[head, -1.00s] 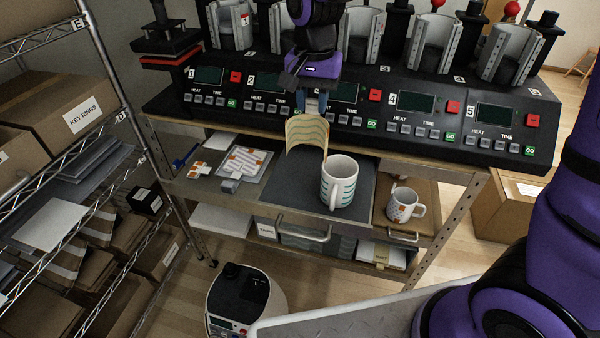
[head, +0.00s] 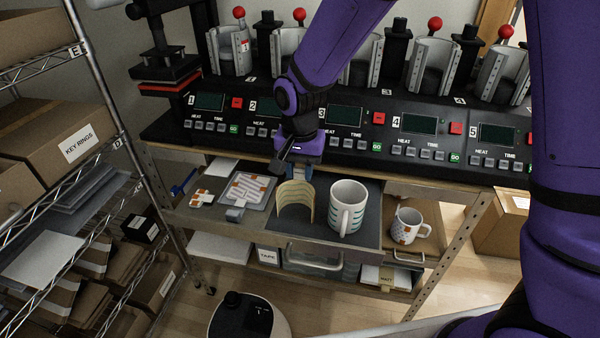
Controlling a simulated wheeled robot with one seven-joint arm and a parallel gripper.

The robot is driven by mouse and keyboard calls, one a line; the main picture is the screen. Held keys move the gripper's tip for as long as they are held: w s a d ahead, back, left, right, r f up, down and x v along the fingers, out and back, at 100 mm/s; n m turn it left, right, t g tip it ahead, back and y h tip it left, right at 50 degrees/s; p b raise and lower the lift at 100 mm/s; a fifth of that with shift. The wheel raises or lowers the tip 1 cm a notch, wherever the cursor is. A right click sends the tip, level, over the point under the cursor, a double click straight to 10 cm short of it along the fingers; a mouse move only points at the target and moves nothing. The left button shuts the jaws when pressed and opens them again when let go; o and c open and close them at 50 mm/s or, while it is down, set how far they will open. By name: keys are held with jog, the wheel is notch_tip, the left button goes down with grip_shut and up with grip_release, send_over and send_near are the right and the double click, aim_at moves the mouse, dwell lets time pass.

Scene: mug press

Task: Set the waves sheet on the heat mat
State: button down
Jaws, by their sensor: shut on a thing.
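The waves sheet (head: 295,205) is a curved tan sheet with faint wavy lines. My gripper (head: 297,172) is shut on its upper edge and holds it upright from above. The sheet is over the left part of a dark grey mat (head: 316,232) on the bench, which I take for the heat mat. I cannot tell whether its lower edge touches the mat. A white mug with teal wavy bands (head: 346,208) stands on the mat just right of the sheet.
A white mug with orange marks (head: 406,231) stands on the bench at the right. A row of mug presses (head: 420,125) stands behind. A shelf (head: 95,105) with boxes is at the left.

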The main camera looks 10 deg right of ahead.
jog(key=shift+f, duration=0.6)
jog(key=shift+f, duration=0.1)
jog(key=c, duration=0.8)
grip_release()
notch_tip(320, 180, up, 12)
jog(key=shift+f, duration=0.2)
jog(key=s+d+r+n+t, duration=0.1)
jog(key=s+d+r, duration=0.3)
jog(key=d+r, duration=0.25)
jog(key=s+d+r+n+t, duration=0.1)
jog(key=s+d+r+t, duration=0.1)
jog(key=s+d+r, duration=0.45)
jog(key=s+d, duration=0.3)
jog(key=s+d+n+t, duration=0.1)
jog(key=s+d, duration=0.3)
jog(key=s+d+n+t, duration=0.1)
jog(key=s+d, duration=0.2)
jog(key=shift+s+d+r, duration=0.25)
jog(key=shift+s+d, duration=0.1)
